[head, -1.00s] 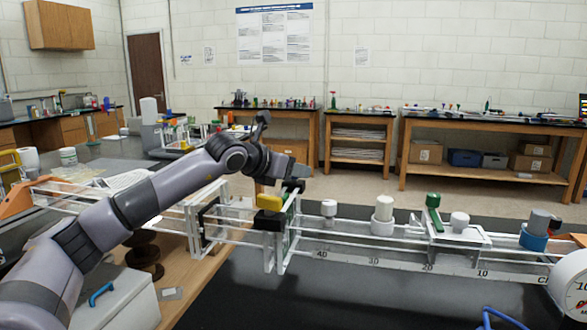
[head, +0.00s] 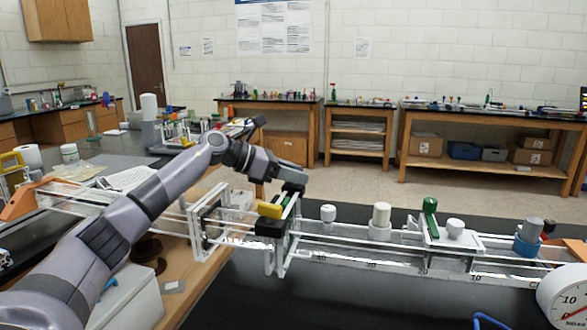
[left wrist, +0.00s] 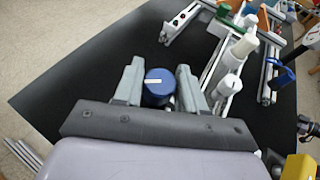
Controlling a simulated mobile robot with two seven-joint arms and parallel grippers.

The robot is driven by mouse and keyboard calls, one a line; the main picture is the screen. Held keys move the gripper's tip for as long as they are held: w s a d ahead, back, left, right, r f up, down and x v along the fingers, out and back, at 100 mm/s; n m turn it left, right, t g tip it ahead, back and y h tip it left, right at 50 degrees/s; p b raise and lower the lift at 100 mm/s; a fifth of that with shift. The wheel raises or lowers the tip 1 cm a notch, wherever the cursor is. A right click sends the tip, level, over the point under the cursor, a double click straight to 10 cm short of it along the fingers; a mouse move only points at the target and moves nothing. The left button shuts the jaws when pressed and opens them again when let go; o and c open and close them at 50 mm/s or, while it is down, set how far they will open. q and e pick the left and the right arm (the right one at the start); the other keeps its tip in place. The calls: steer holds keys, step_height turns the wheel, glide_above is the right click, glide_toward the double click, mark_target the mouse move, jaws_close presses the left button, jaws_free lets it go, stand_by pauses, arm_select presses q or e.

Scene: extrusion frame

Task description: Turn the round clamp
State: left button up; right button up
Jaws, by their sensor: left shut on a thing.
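The round clamp (left wrist: 159,86) shows in the left wrist view as a dark blue round knob with a short white mark on its top. It sits between the two grey fingers of my left gripper (left wrist: 160,84), which is shut on it. In the head view my left gripper (head: 292,187) points right and slightly down, at the top of the white extrusion frame (head: 283,243), near its upright end. The knob is hidden or too small to tell in the head view. My right gripper is in neither view.
White cylinders (head: 381,220), a green-topped post (head: 430,218) and a blue-based piece (head: 528,238) stand along the rails to the right. A round dial (head: 566,300) is at the lower right.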

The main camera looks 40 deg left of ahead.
arm_select(q)
steer(key=shift+m+g+h+p, duration=0.7)
steer(key=shift+m+h, duration=0.1)
steer(key=shift+m, duration=0.1)
steer(key=shift+f, duration=0.1)
steer(key=o, duration=1)
steer(key=shift+c, duration=0.2)
steer(key=b+v, duration=0.1)
steer(key=v, duration=0.6)
steer(key=shift+b, duration=0.3)
steer(key=shift+a, duration=0.15)
